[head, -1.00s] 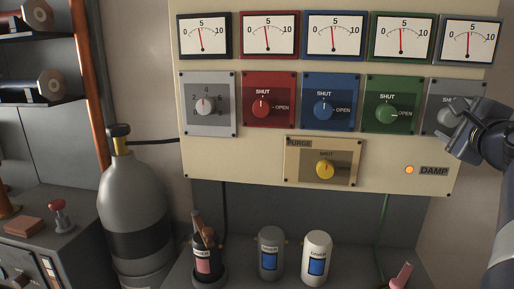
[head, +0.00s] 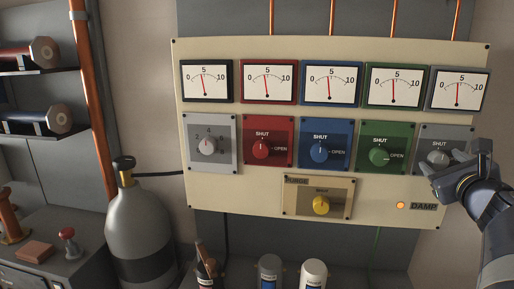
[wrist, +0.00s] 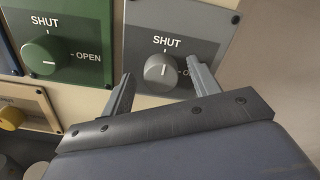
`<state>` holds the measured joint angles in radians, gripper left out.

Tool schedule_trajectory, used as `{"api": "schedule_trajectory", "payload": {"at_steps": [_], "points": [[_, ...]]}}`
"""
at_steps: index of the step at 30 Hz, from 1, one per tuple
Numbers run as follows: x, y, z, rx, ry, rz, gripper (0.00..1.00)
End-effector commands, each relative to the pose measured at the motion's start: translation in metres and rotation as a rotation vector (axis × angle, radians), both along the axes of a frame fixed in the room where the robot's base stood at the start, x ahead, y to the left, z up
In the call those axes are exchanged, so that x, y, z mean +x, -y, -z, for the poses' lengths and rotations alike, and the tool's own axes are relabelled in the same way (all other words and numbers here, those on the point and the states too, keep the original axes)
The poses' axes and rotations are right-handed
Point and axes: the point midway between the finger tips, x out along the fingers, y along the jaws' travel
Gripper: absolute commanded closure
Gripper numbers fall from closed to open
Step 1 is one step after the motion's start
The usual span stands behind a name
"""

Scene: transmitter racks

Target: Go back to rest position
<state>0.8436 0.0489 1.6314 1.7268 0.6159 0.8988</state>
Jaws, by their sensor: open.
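My gripper (head: 452,168) is at the right of the head view, in front of the grey valve plate (head: 462,143). In the wrist view its open fingers (wrist: 161,72) stand either side of the grey knob (wrist: 160,72), with nothing held between them. Whether they touch the knob cannot be told. The grey knob's mark points up to SHUT. The green knob (head: 379,156) has its mark turned toward OPEN. The red knob (head: 260,149) and blue knob (head: 319,152) point to SHUT.
A cream panel (head: 240,205) carries a row of gauges, a yellow purge knob (head: 321,205) and a lit orange lamp (head: 400,205). A gas cylinder (head: 140,225) stands at left. Canisters (head: 270,270) stand below. Bare wall (head: 490,80) is at right.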

Motion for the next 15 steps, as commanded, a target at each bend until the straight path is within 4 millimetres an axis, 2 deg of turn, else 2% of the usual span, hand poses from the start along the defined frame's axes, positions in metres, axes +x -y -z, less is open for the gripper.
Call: {"api": "schedule_trajectory", "payload": {"at_steps": [1,15], "points": [[0.0000,0.0004,-0.0048,0.034,0.006,0.000,0.42],[-0.0002,0.0017,-0.0045,0.343,0.080,0.001,0.42]]}}
